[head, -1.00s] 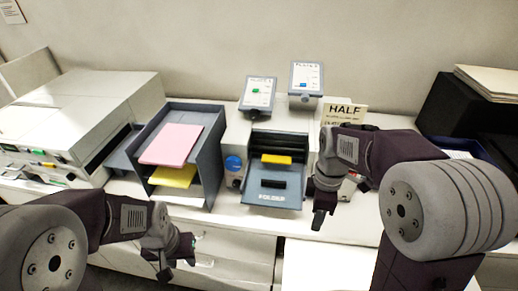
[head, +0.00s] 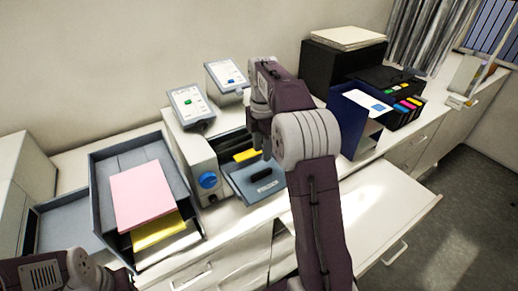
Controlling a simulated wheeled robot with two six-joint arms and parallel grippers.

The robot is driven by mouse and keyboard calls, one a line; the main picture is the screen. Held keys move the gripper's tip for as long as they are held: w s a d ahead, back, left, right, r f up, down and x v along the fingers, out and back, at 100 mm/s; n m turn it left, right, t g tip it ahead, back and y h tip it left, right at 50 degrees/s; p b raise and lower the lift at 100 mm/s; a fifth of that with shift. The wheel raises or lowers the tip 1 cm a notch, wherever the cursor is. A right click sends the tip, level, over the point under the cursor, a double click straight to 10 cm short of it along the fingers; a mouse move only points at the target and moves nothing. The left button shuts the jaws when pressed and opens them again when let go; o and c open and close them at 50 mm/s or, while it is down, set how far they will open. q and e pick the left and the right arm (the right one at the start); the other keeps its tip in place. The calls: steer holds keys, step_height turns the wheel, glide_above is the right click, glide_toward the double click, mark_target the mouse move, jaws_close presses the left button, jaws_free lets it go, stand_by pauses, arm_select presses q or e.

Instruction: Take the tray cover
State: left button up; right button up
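A blue-grey panel (head: 241,181) with a black handle (head: 261,175) and partly readable lettering lies at the front of a white machine (head: 190,150). It may be the tray cover; no label says so. A yellow piece (head: 245,156) lies just behind it. My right gripper (head: 263,148) is close above and beside the panel's back right part, pointing down. I cannot tell whether it touches the panel or how its fingers stand. My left gripper (head: 118,281) is partly cut off at the bottom left, far from the panel.
A dark grey tray (head: 98,190) with a pink sheet (head: 142,194) and a yellow sheet (head: 158,231) stands left of the machine. Two small display panels (head: 190,106) stand behind. A dark blue holder (head: 350,125), colored cartridges and a black box (head: 330,66) are at right.

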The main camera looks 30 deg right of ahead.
mark_target(261, 172)
steer(key=shift+s+a, duration=0.35)
steer(key=shift+f, duration=0.3)
step_height(261, 172, down, 8)
steer(key=shift+f+p, duration=0.1)
steer(key=shift+p, duration=0.45)
steer(key=shift+d, duration=0.1)
jaws_close()
